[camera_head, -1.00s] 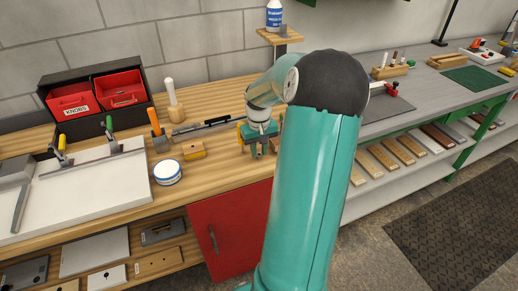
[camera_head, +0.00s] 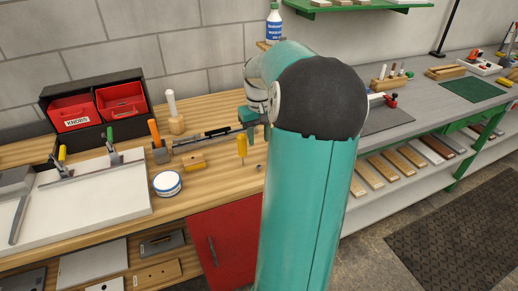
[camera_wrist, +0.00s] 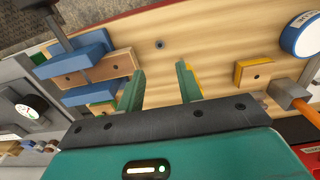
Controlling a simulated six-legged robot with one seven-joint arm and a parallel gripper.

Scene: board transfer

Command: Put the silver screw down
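A small grey piece that looks like the silver screw (camera_head: 258,167) stands on the wooden bench near its front edge. It also shows in the wrist view (camera_wrist: 158,44) as a small dark round spot on bare wood, too small to see in detail. My gripper (camera_wrist: 161,72) is open in the wrist view, with a clear gap between its two green fingers and nothing held. The screw lies beyond the fingertips, apart from them. In the head view my arm hides most of the gripper.
Blue and wooden blocks (camera_wrist: 88,72) are left in the wrist view. Bare wood surrounds the screw.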

